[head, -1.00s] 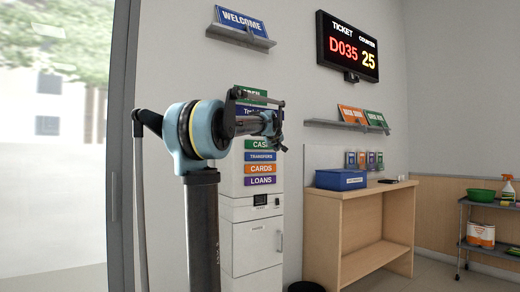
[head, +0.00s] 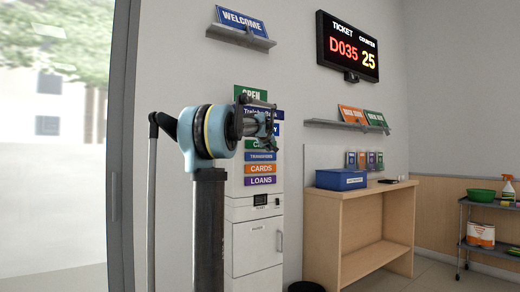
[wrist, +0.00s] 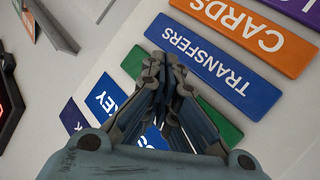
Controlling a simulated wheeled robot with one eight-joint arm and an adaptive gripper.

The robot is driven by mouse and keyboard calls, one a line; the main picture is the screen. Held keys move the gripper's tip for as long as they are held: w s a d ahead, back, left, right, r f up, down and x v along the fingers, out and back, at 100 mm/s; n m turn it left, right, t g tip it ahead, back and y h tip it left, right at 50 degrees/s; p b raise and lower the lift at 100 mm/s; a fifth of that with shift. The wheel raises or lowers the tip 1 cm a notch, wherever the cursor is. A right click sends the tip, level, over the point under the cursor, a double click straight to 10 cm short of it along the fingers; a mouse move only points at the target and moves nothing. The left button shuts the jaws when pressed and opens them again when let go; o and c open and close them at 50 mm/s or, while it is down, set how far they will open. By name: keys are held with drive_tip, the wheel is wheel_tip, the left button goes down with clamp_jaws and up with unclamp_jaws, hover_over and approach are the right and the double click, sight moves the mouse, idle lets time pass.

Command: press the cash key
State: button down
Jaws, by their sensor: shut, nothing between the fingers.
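The green cash key (head: 257,145) is on the white kiosk panel, directly above the blue TRANSFERS key (head: 261,156). Its lettering is partly covered by my arm in the head view. In the wrist view the picture is upside down, and the cash key (wrist: 222,126) shows only as green ends on both sides of my fingers. My gripper (wrist: 166,62) is shut and empty, with its fingers in front of the cash key and the tips near the edge of TRANSFERS (wrist: 212,65). In the head view my gripper (head: 271,124) is in front of the kiosk. I cannot tell whether it touches.
The orange CARDS key (head: 261,169) and purple LOANS key (head: 261,181) lie lower on the kiosk. Blue signs (wrist: 108,98) sit on the cash key's other side. A wooden desk (head: 350,195) with a blue box (head: 341,179) stands to the right.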

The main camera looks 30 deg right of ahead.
drive_tip(key=shift+w, duration=1.15)
drive_tip(key=shift+w+a, duration=0.1)
drive_tip(key=shift+w, duration=0.7)
idle(1.5)
drive_tip(key=shift+s, duration=0.9)
drive_tip(key=shift+s, duration=0.1)
drive_tip(key=shift+s+d, duration=0.15)
drive_tip(key=shift+s, duration=1.05)
drive_tip(key=shift+s+d, duration=0.1)
drive_tip(key=shift+s, duration=1.1)
